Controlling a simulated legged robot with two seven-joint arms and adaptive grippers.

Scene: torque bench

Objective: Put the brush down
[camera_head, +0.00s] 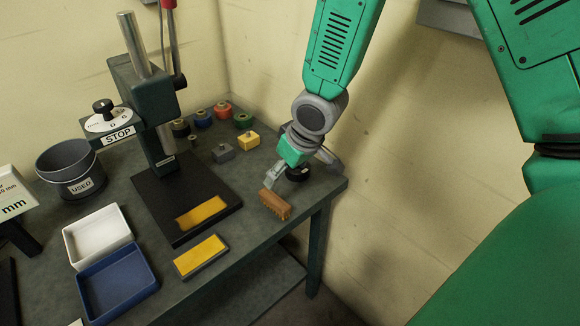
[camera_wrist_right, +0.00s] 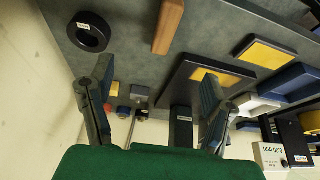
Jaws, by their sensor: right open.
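The brush (camera_head: 274,204) has a brown wooden body and lies on the grey bench top near its right end. It also shows at the top of the right wrist view (camera_wrist_right: 168,25). My right gripper (camera_head: 284,180) is just behind the brush in the head view, apart from it. In the right wrist view its two fingers (camera_wrist_right: 157,75) are spread wide with nothing between them. The brush lies beyond the fingertips. My left gripper is in neither view.
A black ring (camera_wrist_right: 89,32) lies close beside the right gripper. A dark press (camera_head: 145,90) stands on a black base plate (camera_head: 165,195). A yellow-topped block (camera_head: 201,256), a blue tray (camera_head: 118,285), a white tray (camera_head: 97,236) and a grey bucket (camera_head: 70,168) stand leftward.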

